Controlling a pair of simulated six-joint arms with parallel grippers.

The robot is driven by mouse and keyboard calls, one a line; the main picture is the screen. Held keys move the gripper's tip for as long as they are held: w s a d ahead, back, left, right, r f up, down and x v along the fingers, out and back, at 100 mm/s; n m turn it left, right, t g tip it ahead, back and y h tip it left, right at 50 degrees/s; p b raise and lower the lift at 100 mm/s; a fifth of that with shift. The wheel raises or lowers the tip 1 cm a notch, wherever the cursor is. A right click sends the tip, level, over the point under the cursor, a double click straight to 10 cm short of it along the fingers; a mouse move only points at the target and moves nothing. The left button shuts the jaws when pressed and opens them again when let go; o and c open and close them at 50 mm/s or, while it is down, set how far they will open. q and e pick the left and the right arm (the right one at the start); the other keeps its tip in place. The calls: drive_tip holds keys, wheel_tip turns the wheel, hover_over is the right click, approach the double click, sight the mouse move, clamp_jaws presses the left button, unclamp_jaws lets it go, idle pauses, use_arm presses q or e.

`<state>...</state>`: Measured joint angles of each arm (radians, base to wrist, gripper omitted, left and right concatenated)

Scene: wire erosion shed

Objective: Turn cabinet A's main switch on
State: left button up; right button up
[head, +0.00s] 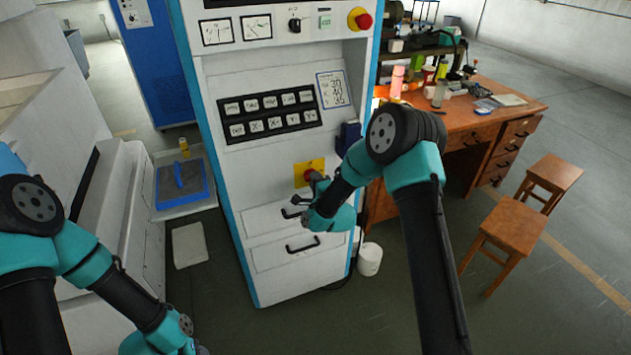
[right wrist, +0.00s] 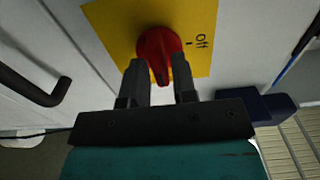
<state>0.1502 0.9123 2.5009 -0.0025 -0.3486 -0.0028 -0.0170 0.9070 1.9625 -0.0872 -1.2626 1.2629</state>
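The white cabinet with blue edges (head: 215,170) stands in the middle of the head view; I read no letter on it. Its main switch is a red rotary knob (right wrist: 158,48) on a yellow plate (right wrist: 110,22), with "Off" printed on the plate at the right. The yellow plate (head: 318,164) also shows in the head view, partly behind my gripper. My right gripper (right wrist: 160,72) has one finger on each side of the knob's grip and appears closed on it. My left arm enters at the lower left of the head view; its fingers are out of frame.
Black drawer handles (head: 302,245) stick out below the switch. A red stop button (head: 364,20) sits at the cabinet's top. A cluttered wooden desk (head: 470,130) and stools (head: 512,225) stand to the right. A blue tray (head: 183,187) is at the left.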

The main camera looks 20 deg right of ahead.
drive_tip(key=shift+o, duration=1.2)
drive_tip(key=s+d, duration=0.2)
drive_tip(key=s, duration=1.5)
drive_tip(key=shift+s, duration=0.2)
drive_tip(key=shift+a, duration=0.1)
drive_tip(key=s+f+n+g+y, duration=0.1)
drive_tip(key=s+f+n+g, duration=0.25)
drive_tip(key=f, duration=0.35)
drive_tip(key=s+f+n+g, duration=0.3)
drive_tip(key=f+n+g, duration=0.15)
drive_tip(key=f, duration=0.25)
drive_tip(key=s+f+n+g, duration=0.3)
drive_tip(key=s+g, duration=0.1)
drive_tip(key=s, duration=0.3)
drive_tip(key=s+a+f+n+g+y, duration=0.1)
drive_tip(key=s+f+n+g, duration=0.3)
drive_tip(key=s, duration=0.3)
drive_tip(key=shift+s+g, duration=0.15)
drive_tip(key=shift+g, duration=0.45)
